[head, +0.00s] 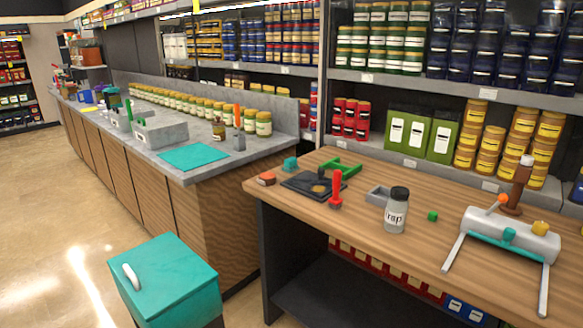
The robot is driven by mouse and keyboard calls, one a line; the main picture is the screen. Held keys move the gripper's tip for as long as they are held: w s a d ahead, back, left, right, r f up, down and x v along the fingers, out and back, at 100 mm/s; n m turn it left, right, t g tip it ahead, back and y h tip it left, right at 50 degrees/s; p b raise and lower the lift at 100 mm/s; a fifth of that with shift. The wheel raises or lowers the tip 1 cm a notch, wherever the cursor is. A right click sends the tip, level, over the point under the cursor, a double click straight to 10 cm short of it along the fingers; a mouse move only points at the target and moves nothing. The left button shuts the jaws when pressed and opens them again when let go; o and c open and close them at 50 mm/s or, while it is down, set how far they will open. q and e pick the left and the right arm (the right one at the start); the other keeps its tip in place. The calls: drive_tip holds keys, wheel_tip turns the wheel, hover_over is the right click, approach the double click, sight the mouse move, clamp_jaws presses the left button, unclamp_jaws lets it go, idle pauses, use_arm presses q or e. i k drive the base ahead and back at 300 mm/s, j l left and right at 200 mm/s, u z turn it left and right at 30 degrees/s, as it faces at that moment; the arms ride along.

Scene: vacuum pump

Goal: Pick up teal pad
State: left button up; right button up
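A flat teal pad (194,157) lies on the grey top of the long counter (255,155), near its front edge and close to its near end. Nothing covers it in the head view. Neither of my grippers shows in this view.
Grey bins (172,130) and a row of jars stand behind the pad. A teal-lidded box (165,282) with a white handle stands in front. A wooden table (345,238) at right holds a jar (396,211), tools and a pump-like device (510,235). The floor at left is clear.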

sight(290, 164)
drive_tip(key=i+j+z, duration=0.25)
drive_tip(key=i, duration=0.2)
drive_tip(key=i+j+z, duration=0.25)
drive_tip(key=i, duration=0.15)
drive_tip(key=l, duration=0.1)
